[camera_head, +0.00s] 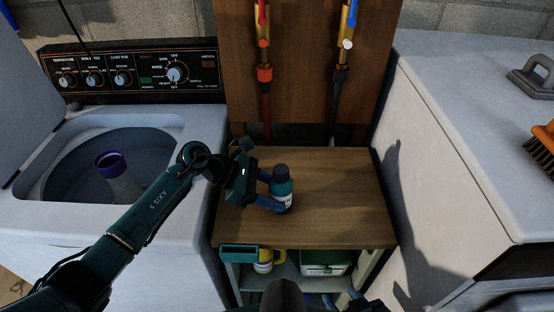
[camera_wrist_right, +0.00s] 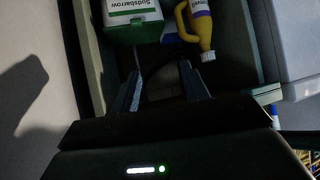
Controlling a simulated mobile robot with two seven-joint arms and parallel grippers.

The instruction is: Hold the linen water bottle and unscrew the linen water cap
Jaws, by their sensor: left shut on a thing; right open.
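The teal linen water bottle (camera_head: 283,187) stands upright on the wooden top of the small cabinet in the head view. Its dark cap (camera_head: 281,170) sits on the bottle's neck, at the top. My left gripper (camera_head: 276,190) reaches in from the left and is shut on the bottle's body, below the cap. My right gripper (camera_wrist_right: 160,74) is open and empty in the right wrist view, facing the cabinet's lower shelf. In the head view it is low at the bottom edge, well apart from the bottle, and only partly visible.
A green-and-white box (camera_wrist_right: 133,20) and a yellow bottle with a white cap (camera_wrist_right: 197,25) are on the shelf below the wooden top (camera_head: 345,205). An open washer (camera_head: 120,125) stands left, a white machine (camera_head: 450,120) right. The wooden top's right half is clear.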

